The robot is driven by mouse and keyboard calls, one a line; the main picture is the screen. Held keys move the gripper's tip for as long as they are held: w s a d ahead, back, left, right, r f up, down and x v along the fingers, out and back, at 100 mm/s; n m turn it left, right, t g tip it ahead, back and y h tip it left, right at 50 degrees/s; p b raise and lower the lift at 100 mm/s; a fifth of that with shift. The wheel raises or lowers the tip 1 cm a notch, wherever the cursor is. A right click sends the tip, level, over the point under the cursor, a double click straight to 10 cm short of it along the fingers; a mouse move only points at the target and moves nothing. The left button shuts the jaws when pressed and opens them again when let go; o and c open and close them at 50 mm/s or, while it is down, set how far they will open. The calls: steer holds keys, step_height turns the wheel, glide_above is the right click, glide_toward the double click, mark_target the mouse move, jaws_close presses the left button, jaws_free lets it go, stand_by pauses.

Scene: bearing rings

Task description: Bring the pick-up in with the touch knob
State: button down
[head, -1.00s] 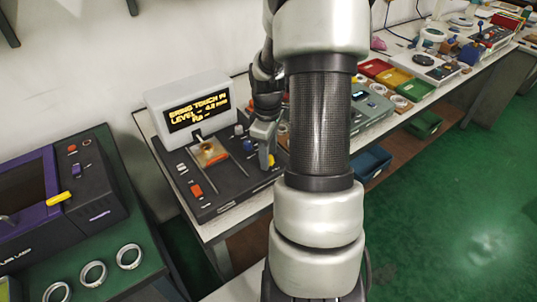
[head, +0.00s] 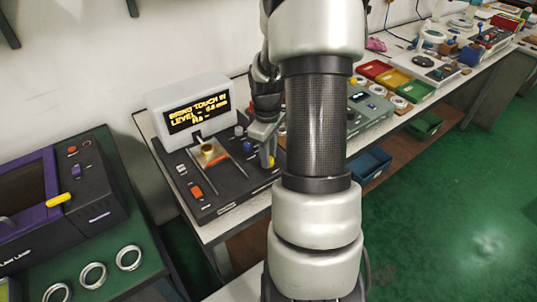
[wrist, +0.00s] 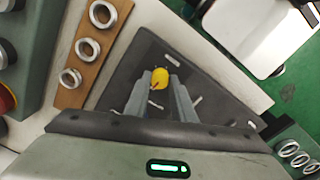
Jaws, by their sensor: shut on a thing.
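The touch knob is a yellow round knob (wrist: 161,76) with a red mark on the dark tester deck. In the wrist view it sits between the fingertips of my gripper (wrist: 161,86), which is shut on it. In the head view my gripper (head: 268,153) stands at the deck's right side, with a sliver of yellow knob (head: 271,161) showing. The tester (head: 232,186) has a lit display (head: 196,111) reading "BRING TOUCH IN" and a level line in mm; its digits are blurred. A brass ring sits on an orange-fronted holder (head: 216,158) before the display. I cannot make out the pick-up tip clearly.
A blue knob (head: 247,146) stands close left of my gripper, and an orange-red switch (head: 196,191) is at the deck's front. A purple-trimmed machine (head: 60,195) and loose metal rings (head: 93,274) are at left. Rings on a wooden strip (wrist: 81,62) lie beside the deck.

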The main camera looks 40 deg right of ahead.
steer(key=m, duration=1.2)
steer(key=shift+p, duration=0.4)
steer(key=shift+m, duration=0.3)
steer(key=c, duration=1.5)
jaws_free()
steer(key=shift+r, duration=0.1)
steer(key=shift+w+a+r+p, duration=0.15)
steer(key=shift+r+p, duration=0.45)
steer(key=shift+r, duration=3.7)
steer(key=shift+w+a+r+p, duration=0.1)
steer(key=shift+r+p, duration=0.45)
steer(key=shift+r, duration=3.75)
